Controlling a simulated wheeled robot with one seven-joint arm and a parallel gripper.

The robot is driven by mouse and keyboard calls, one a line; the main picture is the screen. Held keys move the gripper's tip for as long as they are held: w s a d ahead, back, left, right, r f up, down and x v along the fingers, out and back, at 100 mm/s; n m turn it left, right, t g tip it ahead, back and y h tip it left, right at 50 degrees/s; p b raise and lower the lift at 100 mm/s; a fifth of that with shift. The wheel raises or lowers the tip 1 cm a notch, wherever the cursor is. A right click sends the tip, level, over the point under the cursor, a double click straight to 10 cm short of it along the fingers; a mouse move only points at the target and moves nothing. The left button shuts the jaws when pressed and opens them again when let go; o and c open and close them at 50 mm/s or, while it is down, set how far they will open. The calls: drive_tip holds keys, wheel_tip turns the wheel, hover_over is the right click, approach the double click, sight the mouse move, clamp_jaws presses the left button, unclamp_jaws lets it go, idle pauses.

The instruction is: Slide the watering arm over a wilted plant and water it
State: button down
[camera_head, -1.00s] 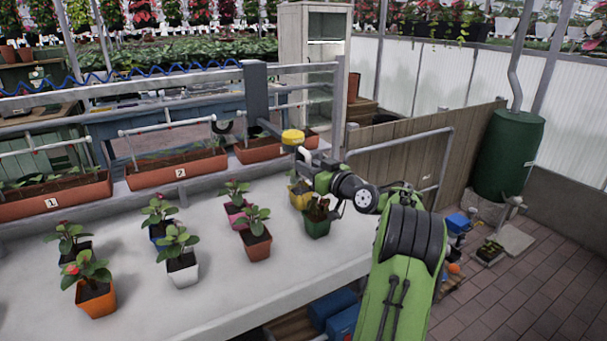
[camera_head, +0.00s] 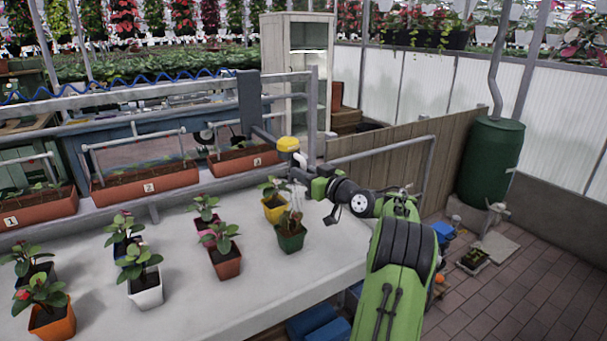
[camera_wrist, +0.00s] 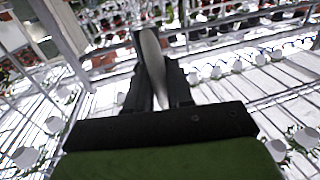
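The watering arm (camera_head: 250,100) is a grey post on the rail, with a yellow cap (camera_head: 288,144) and a pale pipe below it. My gripper (camera_head: 303,170) is at that pipe. In the wrist view, a grey metal tube (camera_wrist: 152,62) runs between the fingers of my gripper (camera_wrist: 153,75), which look closed around it. A drooping, brownish plant (camera_head: 291,218) in a green pot (camera_head: 291,239) stands on the table below and slightly left of my gripper. A leafy plant in a yellow pot (camera_head: 274,208) stands just behind it. No water is visible.
Several upright potted plants stand on the white table (camera_head: 200,300) further left, including one in a brown-red pot (camera_head: 225,263). Numbered planter boxes (camera_head: 145,187) line the back. A wooden fence (camera_head: 400,165) and a green tank (camera_head: 490,160) are at right.

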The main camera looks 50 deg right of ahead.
drive_tip(key=c, duration=1.2)
unclamp_jaws()
drive_tip(key=shift+o, duration=0.2)
drive_tip(key=shift+s, duration=0.1)
drive_tip(key=s+a, duration=0.1)
drive_tip(key=s, duration=1.4)
drive_tip(key=shift+s+a, duration=0.2)
drive_tip(key=shift+s, duration=0.05)
